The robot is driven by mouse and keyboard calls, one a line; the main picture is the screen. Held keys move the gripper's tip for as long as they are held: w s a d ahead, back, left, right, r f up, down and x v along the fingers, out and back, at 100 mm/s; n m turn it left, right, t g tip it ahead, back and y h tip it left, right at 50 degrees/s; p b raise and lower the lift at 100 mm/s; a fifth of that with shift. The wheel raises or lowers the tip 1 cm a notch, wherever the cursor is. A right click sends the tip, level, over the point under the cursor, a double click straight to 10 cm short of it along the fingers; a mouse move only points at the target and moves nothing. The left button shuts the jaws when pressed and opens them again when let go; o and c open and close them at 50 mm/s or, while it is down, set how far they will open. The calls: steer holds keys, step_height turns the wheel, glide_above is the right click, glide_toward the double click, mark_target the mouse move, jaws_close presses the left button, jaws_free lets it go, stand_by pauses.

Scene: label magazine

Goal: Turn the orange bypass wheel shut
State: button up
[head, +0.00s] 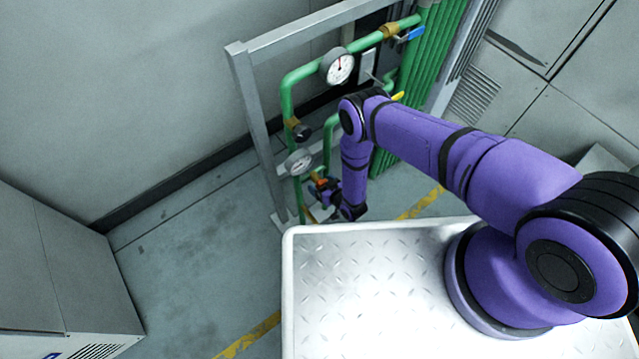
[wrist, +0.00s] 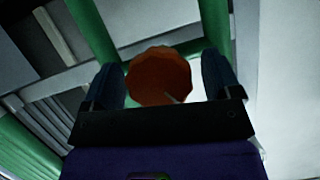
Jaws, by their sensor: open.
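The orange bypass wheel (wrist: 160,77) shows as a faceted orange disc in the wrist view, between the two dark fingers of my gripper (wrist: 162,64). The fingers are open, one on each side of the wheel. A small dark gap shows on the left and a lighter gap on the right; I cannot tell whether either finger touches it. In the head view a bit of orange (head: 319,182) shows low on the green pipework, beside my gripper (head: 318,191), and my arm partly hides that spot.
Green pipes (head: 287,105) run on a grey metal frame (head: 255,130). They carry an upper gauge (head: 340,68), a lower gauge (head: 299,162) and a blue lever (head: 411,34). A grey cabinet (head: 60,270) stands at the left, with clear floor (head: 200,240) between.

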steer(key=shift+w+a+f, duration=0.3)
steer(key=shift+w+a, duration=0.05)
steer(key=shift+w, duration=0.15)
steer(key=c, duration=0.9)
steer(key=shift+c, duration=0.2)
steer(key=shift+m+g+y, duration=0.4)
steer(key=shift+m+y, duration=0.1)
steer(key=shift+m, duration=0.4)
steer(key=shift+s+a+m+y, duration=0.1)
steer(key=shift+m+y, duration=0.6)
steer(key=shift+m, duration=0.4)
